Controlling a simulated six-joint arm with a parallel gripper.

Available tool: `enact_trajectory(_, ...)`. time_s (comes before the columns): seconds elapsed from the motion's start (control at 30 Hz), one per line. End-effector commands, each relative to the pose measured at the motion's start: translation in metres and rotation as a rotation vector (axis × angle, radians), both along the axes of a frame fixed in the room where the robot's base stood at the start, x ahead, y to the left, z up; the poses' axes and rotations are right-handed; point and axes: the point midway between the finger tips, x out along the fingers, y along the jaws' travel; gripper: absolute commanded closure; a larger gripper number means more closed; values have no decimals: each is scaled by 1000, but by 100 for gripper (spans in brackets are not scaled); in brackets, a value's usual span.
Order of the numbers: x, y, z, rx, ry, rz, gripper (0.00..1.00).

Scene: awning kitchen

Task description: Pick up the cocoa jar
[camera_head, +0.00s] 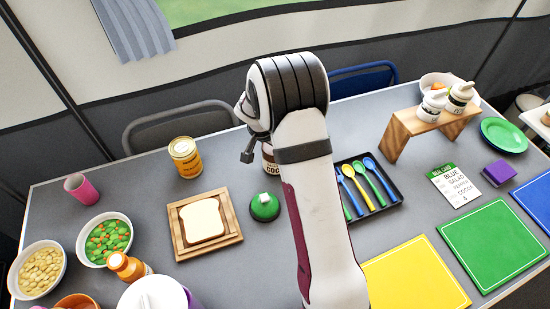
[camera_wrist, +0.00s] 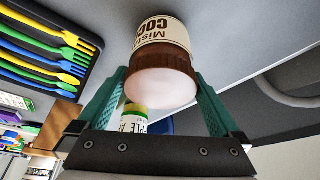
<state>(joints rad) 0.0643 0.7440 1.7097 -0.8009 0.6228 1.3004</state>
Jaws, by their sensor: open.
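The cocoa jar (camera_head: 269,157) stands on the grey table behind my arm; most of it is hidden there, with part of its lettered label showing. In the wrist view the cocoa jar (camera_wrist: 163,80) has a cream label, a brown ribbed lid rim and a pale top facing the camera. My gripper (camera_wrist: 160,74) is open, with one teal finger on each side of the jar near its lid. Contact between the fingers and the jar cannot be told. In the head view my arm hides most of the gripper.
A yellow can (camera_head: 185,157), a bread board (camera_head: 178,246) and a green round-topped item (camera_head: 264,207) are left of my arm. A black cutlery tray (camera_head: 391,194) is close on its right. A wooden stand (camera_head: 398,136) holds two white jars. Chairs stand behind the table.

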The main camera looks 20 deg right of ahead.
Motion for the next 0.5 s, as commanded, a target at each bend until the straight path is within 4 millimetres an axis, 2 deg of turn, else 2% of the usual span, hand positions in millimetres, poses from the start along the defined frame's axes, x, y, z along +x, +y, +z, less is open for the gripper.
enact_trajectory(0.1, 3, -5, -15, 0, 0, 1, 0)
enact_trajectory(0.33, 4, -5, -17, 1, -1, 2, 0)
enact_trajectory(0.5, 4, -5, -17, 1, -1, 2, 31)
